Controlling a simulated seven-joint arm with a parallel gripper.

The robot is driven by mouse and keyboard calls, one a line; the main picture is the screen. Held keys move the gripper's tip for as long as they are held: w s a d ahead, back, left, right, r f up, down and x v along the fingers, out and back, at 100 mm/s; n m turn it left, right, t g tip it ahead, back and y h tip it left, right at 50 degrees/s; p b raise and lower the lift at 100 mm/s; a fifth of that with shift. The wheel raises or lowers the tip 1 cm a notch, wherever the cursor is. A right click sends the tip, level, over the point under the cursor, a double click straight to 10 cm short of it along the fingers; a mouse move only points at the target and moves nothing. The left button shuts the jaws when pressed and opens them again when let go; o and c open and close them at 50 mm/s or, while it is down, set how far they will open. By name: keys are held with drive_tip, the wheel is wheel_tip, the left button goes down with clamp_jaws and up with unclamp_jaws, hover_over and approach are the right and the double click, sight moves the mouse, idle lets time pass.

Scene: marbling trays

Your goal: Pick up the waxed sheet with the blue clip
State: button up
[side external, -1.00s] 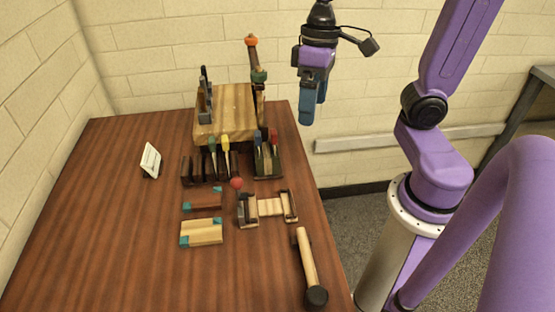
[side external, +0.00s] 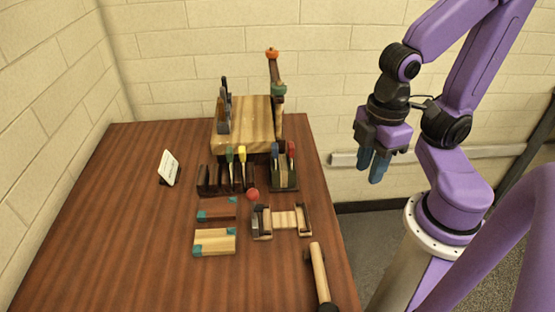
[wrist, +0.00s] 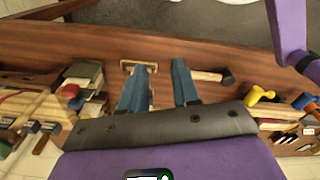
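I see no waxed sheet and no blue clip in either view; the table holds woodworking things instead. A small white card (side external: 168,168) stands tilted at the left of the table, its marks too small to read. My gripper (side external: 371,170) hangs in the air off the table's right edge, pointing down. Its two blue fingers are apart with nothing between them, and the wrist view also shows this gap (wrist: 161,80).
The brown table (side external: 110,220) is bare at its left and front. A wooden block bench (side external: 243,120), a dark rack (side external: 210,180) with coloured handles, teal-cornered wooden blocks (side external: 214,243), a wooden clamp-like frame (side external: 284,219) and a mallet (side external: 319,270) occupy its right half.

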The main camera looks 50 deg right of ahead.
drive_tip(key=m, duration=2.2)
approach(275, 146)
wheel_tip(275, 146, down, 12)
drive_tip(key=shift+w+f, duration=0.1)
drive_tip(key=shift+w, duration=0.05)
drive_tip(key=shift+a, duration=0.1)
clamp_jaws()
